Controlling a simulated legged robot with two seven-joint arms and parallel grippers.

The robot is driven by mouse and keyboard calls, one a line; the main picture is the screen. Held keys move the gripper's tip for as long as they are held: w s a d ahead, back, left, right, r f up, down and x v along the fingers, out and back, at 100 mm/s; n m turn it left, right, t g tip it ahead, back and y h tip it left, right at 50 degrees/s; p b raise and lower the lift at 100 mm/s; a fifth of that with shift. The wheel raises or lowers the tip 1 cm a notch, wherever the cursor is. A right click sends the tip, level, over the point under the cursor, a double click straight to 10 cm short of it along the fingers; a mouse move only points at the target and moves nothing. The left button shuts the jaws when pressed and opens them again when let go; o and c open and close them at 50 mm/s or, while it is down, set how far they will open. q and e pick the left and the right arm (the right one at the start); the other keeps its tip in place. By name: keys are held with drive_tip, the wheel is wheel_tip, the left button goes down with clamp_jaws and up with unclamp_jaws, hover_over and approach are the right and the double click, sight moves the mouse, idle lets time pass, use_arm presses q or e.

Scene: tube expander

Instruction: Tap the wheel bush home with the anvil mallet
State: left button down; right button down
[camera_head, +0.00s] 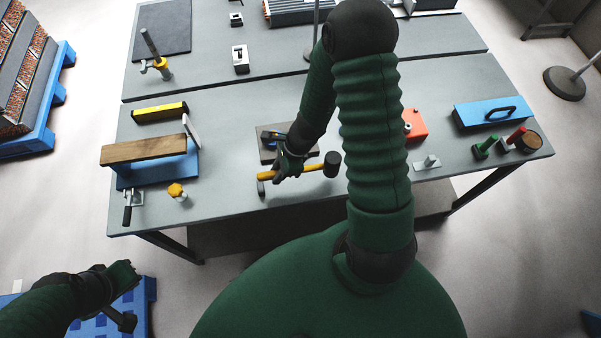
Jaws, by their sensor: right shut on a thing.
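My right gripper (287,167) is shut on the yellow handle of a mallet (312,169), just above the front middle of the table. The mallet's black head (332,163) points to the right. A small grey upright part (261,188) shows at the handle's left end; I cannot tell whether it belongs to the mallet. A dark flat block (266,155) with a blue and black piece (270,137) lies behind the gripper, partly hidden by it. I cannot make out the wheel bush for certain. My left gripper (128,275) is off the table at lower left; its fingers are unclear.
The grey table (230,195) has a wooden block on a blue base (145,150) and a yellow-knobbed part (177,191) at left. An orange-red box (415,123), a blue handled case (490,111) and small tools are at right. My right arm hides part of the middle.

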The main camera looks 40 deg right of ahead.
drive_tip(key=shift+r+p, duration=0.55)
drive_tip(key=shift+r, duration=0.4)
wheel_tip(320, 180, up, 12)
drive_tip(key=p, duration=1.1)
